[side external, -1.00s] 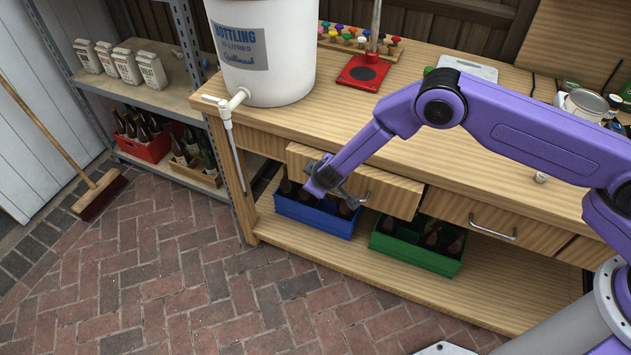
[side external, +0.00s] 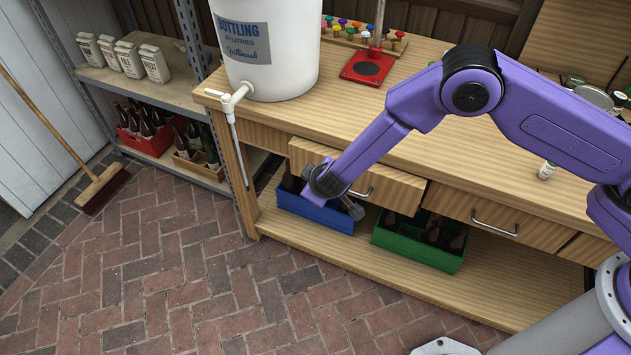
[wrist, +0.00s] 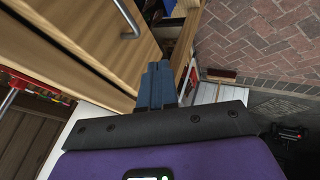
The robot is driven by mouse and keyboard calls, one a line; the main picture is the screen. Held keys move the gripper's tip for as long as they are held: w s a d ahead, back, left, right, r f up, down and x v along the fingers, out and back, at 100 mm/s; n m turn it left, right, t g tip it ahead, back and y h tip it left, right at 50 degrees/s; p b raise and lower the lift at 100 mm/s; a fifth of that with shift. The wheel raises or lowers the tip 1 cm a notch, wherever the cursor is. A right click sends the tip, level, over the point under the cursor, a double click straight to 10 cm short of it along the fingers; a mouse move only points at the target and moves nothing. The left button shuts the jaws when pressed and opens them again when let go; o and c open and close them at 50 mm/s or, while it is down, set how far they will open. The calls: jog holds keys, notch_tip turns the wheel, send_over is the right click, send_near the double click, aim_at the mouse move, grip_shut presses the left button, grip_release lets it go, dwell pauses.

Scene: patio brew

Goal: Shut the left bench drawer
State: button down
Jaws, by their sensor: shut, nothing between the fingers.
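The left bench drawer (side external: 397,190) is a pale wooden front with a metal handle, standing out from the bench in the side view. My gripper (side external: 356,209) is shut and empty, pointing down to the right in front of this drawer front. It overlaps the front's lower part and left end in the picture; I cannot tell whether it touches. In the wrist view my shut fingers (wrist: 157,72) lie beside a wooden front (wrist: 125,58), close to its edge. A metal handle (wrist: 130,20) shows near the top of that view.
The right drawer (side external: 500,220) is beside it. A blue crate (side external: 318,213) and a green crate (side external: 420,247) of bottles stand on the shelf below. A white bottling bucket (side external: 265,50) stands on the bench, its tap and tube hanging at the left. The brick floor in front is clear.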

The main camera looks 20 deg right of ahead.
jog(key=shift+v, duration=1.7)
jog(key=n+t+h, duration=0.3)
jog(key=n+h, duration=0.7)
jog(key=n, duration=0.9)
send_near(412, 203)
jog(key=x, duration=0.5)
jog(key=shift+s+d+f, duration=0.1)
jog(key=shift+f, duration=0.1)
jog(key=shift+w+d, duration=0.5)
jog(key=shift+w, duration=0.05)
